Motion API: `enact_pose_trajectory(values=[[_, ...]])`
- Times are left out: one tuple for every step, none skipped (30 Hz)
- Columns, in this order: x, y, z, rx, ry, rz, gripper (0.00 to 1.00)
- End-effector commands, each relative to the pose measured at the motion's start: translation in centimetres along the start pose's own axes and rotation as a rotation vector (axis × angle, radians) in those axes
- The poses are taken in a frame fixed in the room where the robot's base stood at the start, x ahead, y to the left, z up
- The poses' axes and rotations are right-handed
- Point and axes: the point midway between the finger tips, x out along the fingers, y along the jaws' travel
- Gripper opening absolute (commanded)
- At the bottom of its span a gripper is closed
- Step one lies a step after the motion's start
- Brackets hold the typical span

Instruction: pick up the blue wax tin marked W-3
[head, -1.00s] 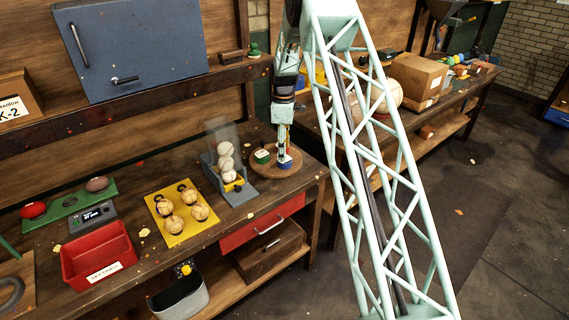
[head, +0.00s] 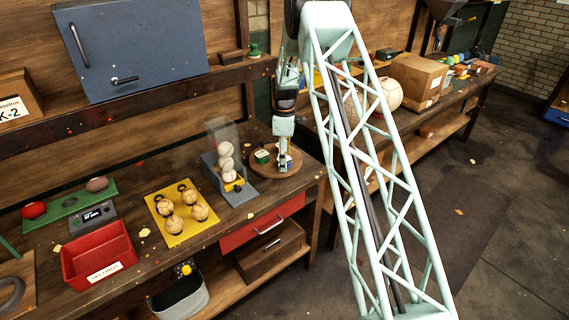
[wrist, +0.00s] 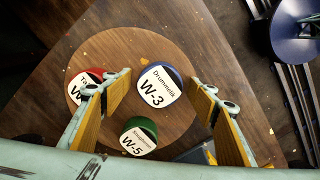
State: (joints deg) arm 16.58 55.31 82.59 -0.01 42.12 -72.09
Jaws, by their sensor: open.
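The blue wax tin (wrist: 158,85) has a white lid label reading W-3. In the wrist view it stands upright on a round wooden board (wrist: 128,45), between my open fingers, with space on both sides. My gripper (wrist: 159,90) points down over it, empty. In the head view my gripper (head: 284,165) is low over the board, and the blue tin is mostly hidden behind the fingers. A red tin (wrist: 76,82) is partly covered by my left finger. A green tin marked W-5 (wrist: 142,123) is near the blue one, at lower left.
The round board is near the bench's right end. To its left are a clear-walled ball holder (head: 224,165), a yellow tray of balls (head: 168,233) and a red bin (head: 98,255). A blue round stool-like object (wrist: 300,28) is at the wrist view's upper right.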

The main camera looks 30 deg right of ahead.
Motion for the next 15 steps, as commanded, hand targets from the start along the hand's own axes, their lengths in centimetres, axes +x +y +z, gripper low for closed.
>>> enact_pose_trajectory(values=[[-0.02,0.00,-0.01,0.000,0.000,0.000,0.54],[-0.02,0.00,-0.01,0.000,0.000,0.000,0.54],[-0.02,0.01,-0.01,0.000,0.000,0.000,0.54],[-0.02,0.01,0.00,0.000,0.000,0.000,0.54],[-0.03,0.01,0.00,0.000,0.000,0.000,0.54],[-0.03,0.01,0.00,0.000,0.000,0.000,0.54],[-0.03,0.01,0.00,0.000,0.000,0.000,0.54],[-0.03,0.01,0.00,0.000,0.000,0.000,0.54],[-0.03,0.01,0.00,0.000,0.000,0.000,0.54],[-0.03,0.01,0.00,0.000,0.000,0.000,0.54],[-0.03,0.01,-0.01,0.000,0.000,0.000,0.54],[-0.04,0.01,-0.01,0.000,0.000,0.000,0.53],[-0.04,0.01,-0.01,0.000,0.000,0.000,0.50],[-0.04,0.01,-0.01,0.000,0.000,0.000,0.47],[-0.04,0.01,0.00,0.000,0.000,0.000,0.44]])
